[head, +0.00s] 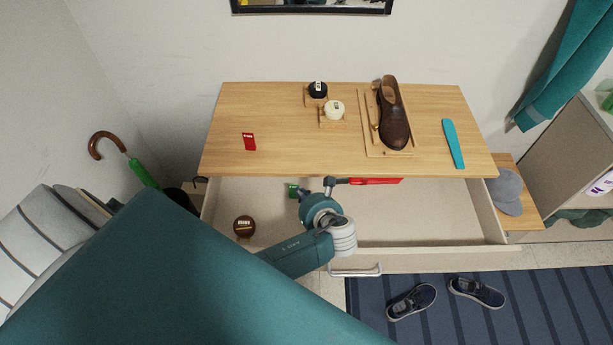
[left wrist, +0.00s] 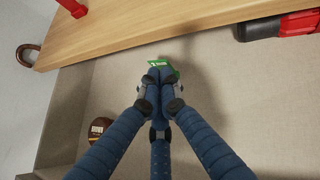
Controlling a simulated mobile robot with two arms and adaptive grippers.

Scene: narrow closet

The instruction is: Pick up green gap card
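The green gap card (head: 293,190) is in the open drawer, just left of my left wrist in the head view. In the left wrist view the green card (left wrist: 172,70) shows at and around the fingertips, with white print on its upper edge. My left gripper (left wrist: 160,76) has its blue fingers drawn together at the tips, on the card; they hide its middle. Whether the card is clear of the drawer floor I cannot tell. In the head view my left forearm hides the fingers. My right gripper is not in view.
The drawer (head: 420,215) also holds a round brown tin (head: 244,227) and a red and black object (head: 375,181).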

